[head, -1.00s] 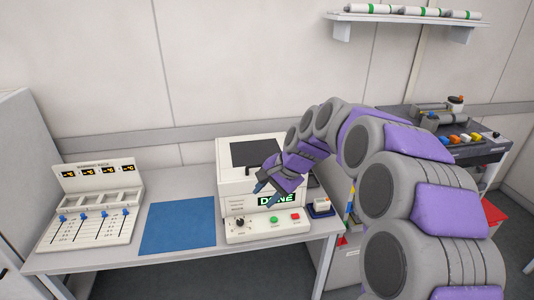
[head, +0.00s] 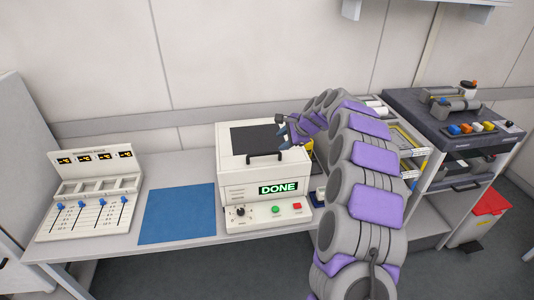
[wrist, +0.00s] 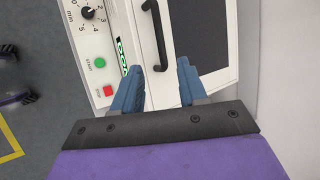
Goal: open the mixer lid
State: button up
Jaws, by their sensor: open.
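The mixer (head: 240,190) is a white box on the bench, with a lit green DONE display (head: 278,188) on its front. Its lid (head: 232,159) lies shut, with a dark panel and a black bar handle (head: 264,158) near the front edge. My gripper (head: 283,133) is over the right side of the lid, open and empty. In the wrist view, the blue fingers (wrist: 158,70) are apart, and the near end of the handle (wrist: 153,25) appears between their tips. Whether the fingers touch the handle cannot be told.
A control row with a knob, a green button and a red button (head: 297,206) runs along the mixer's front. A blue mat (head: 178,214) and a white slider panel (head: 92,205) lie to the left. A dark-topped trolley (head: 425,115) stands at the right.

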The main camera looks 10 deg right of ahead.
aim_at(266, 154)
jog(key=x, duration=0.3)
jog(key=b+x, duration=0.1)
jog(key=x, duration=0.3)
jog(key=b+x, duration=0.1)
jog(key=x, duration=0.2)
jog(key=shift+w+d+f, duration=0.2)
jog(key=shift+f, duration=0.3)
jog(key=shift+x, duration=0.9)
jog(key=shift+d+r, duration=0.1)
jog(key=shift+d, duration=0.05)
grip_shut()
